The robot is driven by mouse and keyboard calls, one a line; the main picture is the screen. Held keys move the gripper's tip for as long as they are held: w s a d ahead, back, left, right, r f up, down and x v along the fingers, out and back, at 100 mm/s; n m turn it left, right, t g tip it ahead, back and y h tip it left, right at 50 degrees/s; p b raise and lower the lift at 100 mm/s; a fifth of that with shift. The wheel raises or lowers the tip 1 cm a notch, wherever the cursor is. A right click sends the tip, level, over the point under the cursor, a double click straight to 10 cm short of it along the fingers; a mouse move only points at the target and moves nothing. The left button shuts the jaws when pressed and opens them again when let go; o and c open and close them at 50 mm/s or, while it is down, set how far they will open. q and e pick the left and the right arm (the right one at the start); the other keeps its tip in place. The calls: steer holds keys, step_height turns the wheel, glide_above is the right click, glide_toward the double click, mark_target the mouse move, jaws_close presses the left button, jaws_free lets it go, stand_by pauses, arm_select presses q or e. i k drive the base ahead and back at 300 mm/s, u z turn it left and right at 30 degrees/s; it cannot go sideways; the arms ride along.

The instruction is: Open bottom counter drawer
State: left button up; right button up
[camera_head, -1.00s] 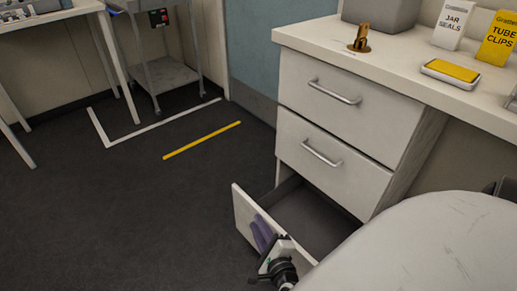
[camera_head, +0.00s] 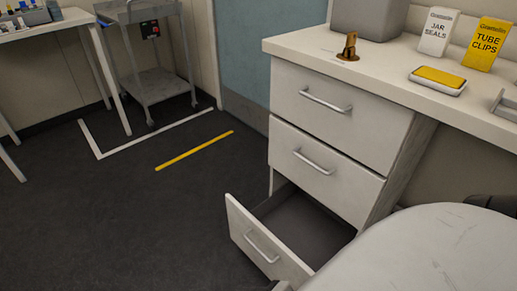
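The bottom counter drawer (camera_head: 262,243) is pulled well out from the white drawer unit (camera_head: 402,170). Its grey inside (camera_head: 305,222) looks empty where I can see it. Its metal handle (camera_head: 262,246) is bare, with no gripper on it. The lower right end of the drawer is hidden behind a large pale rounded shape at the bottom right. The top drawer (camera_head: 335,113) and the middle drawer (camera_head: 318,170) are shut. Neither of my grippers shows clearly; only a small dark bit shows at the bottom edge below the drawer.
On the counter (camera_head: 385,62) stand a grey bin (camera_head: 368,15), a brass piece (camera_head: 348,46), two labelled boxes and a yellow-topped case (camera_head: 438,80). A grey cart (camera_head: 155,75) stands at the back left. The dark floor left of the drawer is clear.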

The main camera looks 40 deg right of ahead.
mark_target(290, 235)
steer(key=z, duration=2.9)
steer(key=k, duration=0.75)
steer(key=u, duration=1.6)
steer(key=i, duration=0.5)
